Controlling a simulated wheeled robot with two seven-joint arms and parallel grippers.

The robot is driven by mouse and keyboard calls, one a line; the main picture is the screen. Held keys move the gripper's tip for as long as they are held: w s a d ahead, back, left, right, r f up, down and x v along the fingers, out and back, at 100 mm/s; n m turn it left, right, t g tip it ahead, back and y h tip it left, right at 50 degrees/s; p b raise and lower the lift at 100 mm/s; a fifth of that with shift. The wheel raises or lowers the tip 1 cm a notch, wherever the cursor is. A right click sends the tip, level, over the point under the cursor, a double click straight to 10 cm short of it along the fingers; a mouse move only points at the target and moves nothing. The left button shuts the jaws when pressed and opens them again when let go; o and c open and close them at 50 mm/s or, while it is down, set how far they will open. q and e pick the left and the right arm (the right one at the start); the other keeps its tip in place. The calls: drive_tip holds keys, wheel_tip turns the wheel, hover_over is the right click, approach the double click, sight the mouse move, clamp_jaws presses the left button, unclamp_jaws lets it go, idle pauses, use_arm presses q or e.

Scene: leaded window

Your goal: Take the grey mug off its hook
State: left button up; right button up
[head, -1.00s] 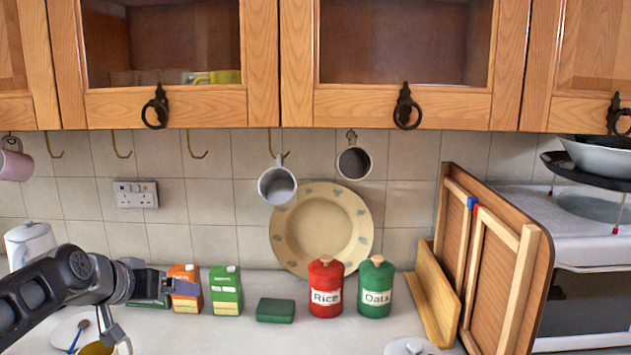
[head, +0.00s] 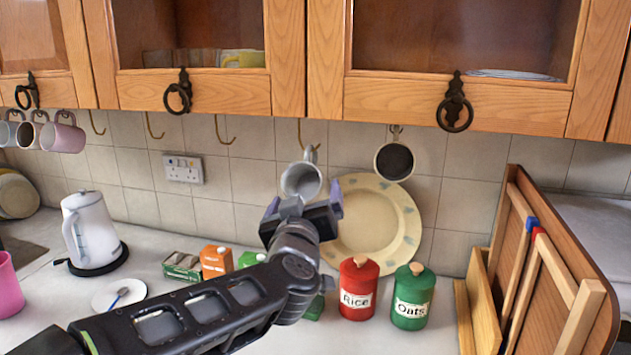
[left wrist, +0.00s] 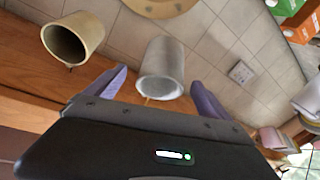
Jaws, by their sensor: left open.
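The grey mug (head: 301,178) hangs from a brass hook (head: 306,138) under the wall cupboards, its open mouth facing out. My left gripper (head: 304,200) is open just in front of and below the mug. In the left wrist view the grey mug (left wrist: 163,70) lies between the lines of the two spread purple fingers (left wrist: 155,95), mostly beyond their tips. I see a gap on each side of it, so the fingers do not appear to grip it. My gripper hides the mug's lower part in the head view. My right gripper is not in view.
A cream mug with a dark inside (head: 394,162) hangs to the right; it is close beside in the left wrist view (left wrist: 72,40). A large plate (head: 375,230) leans behind. Red Rice (head: 358,290) and green Oats (head: 410,298) canisters stand below. Empty hooks lie to the left.

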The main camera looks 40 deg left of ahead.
sight(309, 173)
use_arm(q)
drive_tip(key=shift+x, duration=1.35)
drive_tip(key=x, duration=0.5)
drive_tip(key=shift+a+p, duration=0.25)
drive_tip(key=shift+p, duration=0.15)
drive_tip(key=shift+c, duration=0.3)
drive_tip(key=c, duration=1.7)
drive_tip(key=shift+r, duration=0.1)
drive_tip(key=shift+c, duration=0.2)
drive_tip(key=shift+r, duration=0.15)
